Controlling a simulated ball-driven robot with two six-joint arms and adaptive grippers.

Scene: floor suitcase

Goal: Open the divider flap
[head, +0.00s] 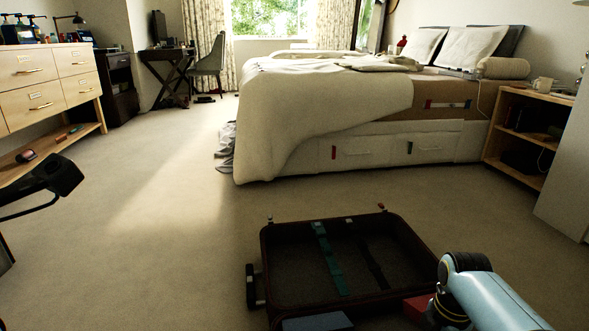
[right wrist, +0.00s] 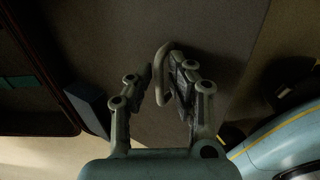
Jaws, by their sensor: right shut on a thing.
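An open suitcase (head: 268,277) lies on the floor at the bottom of the head view. A green strap (head: 327,258) and a dark strap cross its inside. In the right wrist view, my right gripper (right wrist: 162,70) is shut on a pale loop (right wrist: 158,62), with its fingers on either side of it. A dark, flat panel (right wrist: 213,52), probably the divider flap, lies behind the loop. How the loop joins it is too dark to tell. In the head view, my right arm covers the suitcase's near right corner and the gripper is hidden.
A blue block (head: 316,322) and a red block (head: 417,308) lie at the suitcase's near side. A bed (head: 370,150) stands behind, with a wooden shelf (head: 494,150) at right and a dresser (head: 45,85) at left. Open carpet lies left of the suitcase.

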